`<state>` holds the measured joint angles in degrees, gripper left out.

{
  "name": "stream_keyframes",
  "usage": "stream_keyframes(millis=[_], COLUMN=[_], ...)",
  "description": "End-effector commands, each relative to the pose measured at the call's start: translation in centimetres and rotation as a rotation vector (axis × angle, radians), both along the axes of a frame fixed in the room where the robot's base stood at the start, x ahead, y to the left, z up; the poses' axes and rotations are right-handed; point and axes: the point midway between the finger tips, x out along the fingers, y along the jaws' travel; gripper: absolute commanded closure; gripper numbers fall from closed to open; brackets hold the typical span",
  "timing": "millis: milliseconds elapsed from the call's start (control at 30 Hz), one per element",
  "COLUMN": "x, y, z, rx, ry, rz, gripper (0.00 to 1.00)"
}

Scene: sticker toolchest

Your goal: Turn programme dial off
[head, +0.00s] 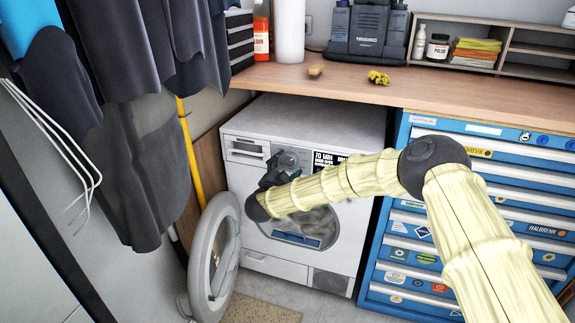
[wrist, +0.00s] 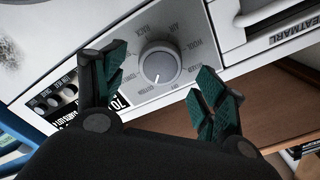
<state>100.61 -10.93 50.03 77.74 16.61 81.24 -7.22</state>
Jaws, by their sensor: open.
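The programme dial (wrist: 160,63) is a round grey knob on the grey control panel of a white front-loading machine (head: 340,120). In the wrist view small printed programme words ring it, upside down. A pale mark on the knob points toward the lower labels; I cannot tell exactly which one. My gripper (wrist: 160,66) is open, with one green-padded finger on each side of the dial and a visible gap to each. In the head view my gripper (head: 270,172) is in front of the panel and partly hides the dial.
The machine's round door (head: 213,262) stands open at the left. A blue drawer chest (head: 395,215) is on the right, below a wooden worktop (head: 400,92). Dark clothes (head: 150,150) hang at left. In the wrist view, small buttons (wrist: 55,97) sit left of the dial.

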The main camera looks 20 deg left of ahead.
Motion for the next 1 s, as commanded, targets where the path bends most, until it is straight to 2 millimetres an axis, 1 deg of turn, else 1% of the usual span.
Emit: stream_keyframes(millis=[100,233,567,600,667,700,833,867,1000], x=[1.3,2.1,2.4,2.4,2.4,2.4,2.3,2.3,2.3], y=[0.0,0.0,0.0,0.0,0.0,0.0,0.0,0.0,0.0], z=[-0.1,-0.1,0.0,0.0,0.0,0.0,-0.1,-0.1,0.0], rx=[0.000,0.000,-0.001,-0.001,-0.001,-0.001,-0.001,-0.001,-0.003], ry=[0.001,0.001,0.001,0.001,0.001,0.000,0.001,0.001,0.001], rz=[-0.001,0.001,0.001,0.001,0.001,0.001,0.001,0.001,0.002], gripper=[0.29,0.29,0.29,0.33,0.44,0.51,0.74,0.77,0.76])
